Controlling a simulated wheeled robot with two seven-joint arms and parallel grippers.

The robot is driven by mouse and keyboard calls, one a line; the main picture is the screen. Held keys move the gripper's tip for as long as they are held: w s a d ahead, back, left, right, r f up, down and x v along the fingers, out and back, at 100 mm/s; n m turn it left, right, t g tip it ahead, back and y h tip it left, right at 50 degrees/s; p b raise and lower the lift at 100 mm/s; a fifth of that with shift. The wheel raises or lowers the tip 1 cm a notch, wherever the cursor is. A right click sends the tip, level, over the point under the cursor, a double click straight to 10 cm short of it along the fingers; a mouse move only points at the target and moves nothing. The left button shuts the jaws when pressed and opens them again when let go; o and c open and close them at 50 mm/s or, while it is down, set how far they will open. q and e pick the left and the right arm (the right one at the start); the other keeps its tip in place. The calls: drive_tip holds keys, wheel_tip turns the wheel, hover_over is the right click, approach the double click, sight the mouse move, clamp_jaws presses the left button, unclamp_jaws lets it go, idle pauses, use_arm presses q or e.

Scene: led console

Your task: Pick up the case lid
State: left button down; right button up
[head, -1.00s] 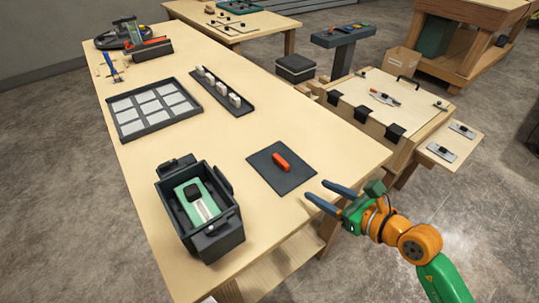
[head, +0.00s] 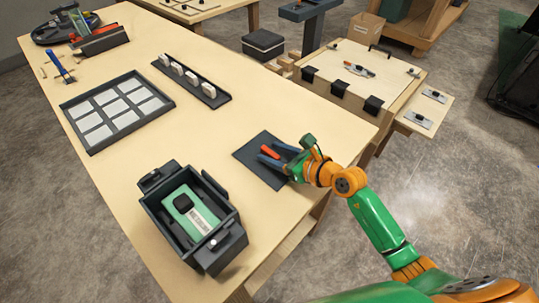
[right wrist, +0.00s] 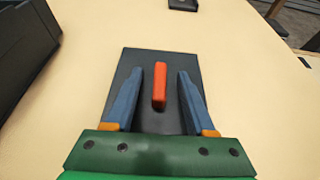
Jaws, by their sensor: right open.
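The case lid (head: 249,154) is a flat dark grey square plate with an orange-red bar handle (head: 270,151), lying on the wooden table. In the right wrist view the lid (right wrist: 130,70) lies below my right gripper, and its handle (right wrist: 159,86) stands between the two blue fingers. My right gripper (head: 272,155) is open and empty over the lid; it also shows in the right wrist view (right wrist: 160,85). I cannot tell the exact height of the fingertips over the lid. The open dark case (head: 165,222) with a green device inside stands at the front of the table. My left gripper is not in view.
A tray of white tiles (head: 88,146) and a narrow rack of white pieces (head: 215,101) lie farther back on the table (head: 190,135). The case's dark wall (right wrist: 25,50) rises at the left in the wrist view. Bare tabletop surrounds the lid.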

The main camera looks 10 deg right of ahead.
drive_tip(key=shift+s+d, duration=0.1)
drive_tip(key=shift+s, duration=0.05)
drive_tip(key=c, duration=0.5)
clamp_jaws()
drive_tip(key=shift+r, duration=0.15)
